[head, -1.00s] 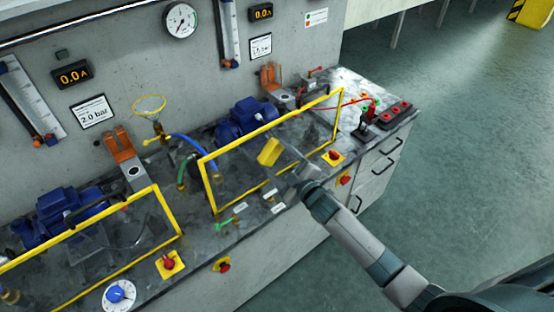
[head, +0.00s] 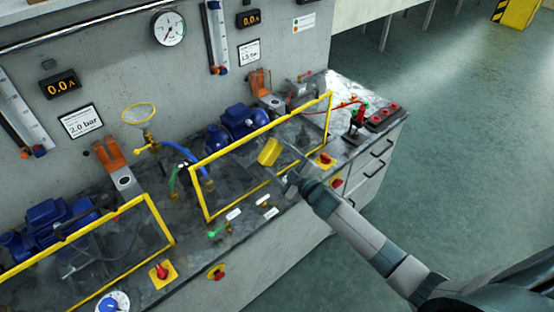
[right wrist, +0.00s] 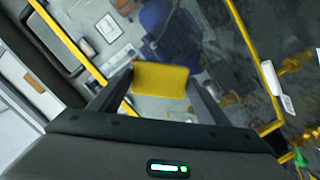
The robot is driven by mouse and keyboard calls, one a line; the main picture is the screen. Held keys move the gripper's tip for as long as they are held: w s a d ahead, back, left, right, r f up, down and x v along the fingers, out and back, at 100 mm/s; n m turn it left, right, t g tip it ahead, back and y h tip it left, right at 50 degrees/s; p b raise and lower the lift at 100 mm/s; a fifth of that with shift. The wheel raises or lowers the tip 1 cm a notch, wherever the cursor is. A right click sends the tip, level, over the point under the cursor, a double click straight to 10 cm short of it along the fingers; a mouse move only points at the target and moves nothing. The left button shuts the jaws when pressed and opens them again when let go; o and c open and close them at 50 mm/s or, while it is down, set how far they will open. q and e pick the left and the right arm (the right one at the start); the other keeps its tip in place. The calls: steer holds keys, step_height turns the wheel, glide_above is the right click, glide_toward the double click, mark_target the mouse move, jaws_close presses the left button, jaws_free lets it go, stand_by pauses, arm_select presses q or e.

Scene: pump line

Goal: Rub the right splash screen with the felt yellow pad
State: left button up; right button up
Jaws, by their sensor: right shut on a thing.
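The right splash screen (head: 262,131) is a clear panel in a yellow frame, standing in front of a blue pump on the bench. The felt yellow pad (head: 269,151) is held by my right gripper (head: 279,164) in front of the panel. In the right wrist view the pad (right wrist: 160,79) sits between the two dark fingers, with the screen's yellow frame (right wrist: 258,60) to its right. I cannot tell whether the pad touches the panel. My left gripper is not in view.
The left splash screen (head: 150,199) stands at the lower left before another blue pump (head: 52,222). A black and red socket block (head: 384,117) is at the right end. Open floor lies right.

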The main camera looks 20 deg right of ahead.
mark_target(266, 161)
steer(key=shift+w+d, duration=0.1)
steer(key=shift+d, duration=0.1)
steer(key=d, duration=0.1)
steer(key=w+d, duration=0.1)
steer(key=d, duration=0.1)
steer(key=shift+d, duration=0.1)
stand_by(0.9)
steer(key=shift+s+a+r, duration=0.1)
steer(key=shift+a, duration=0.45)
steer(key=shift+s+a+p, duration=0.2)
steer(key=shift+s+a, duration=0.05)
steer(key=shift+a, duration=0.4)
steer(key=shift+s+a+p, duration=0.2)
steer(key=shift+s+a, duration=0.05)
steer(key=shift+a, duration=0.35)
steer(key=shift+a, duration=0.1)
steer(key=shift+s+a, duration=0.25)
steer(key=shift+a, duration=0.4)
steer(key=shift+s+a+p, duration=0.2)
steer(key=shift+a, duration=0.3)
steer(key=shift+s+a+p, duration=0.15)
steer(key=shift+a+p, duration=0.05)
steer(key=shift+a, duration=0.25)
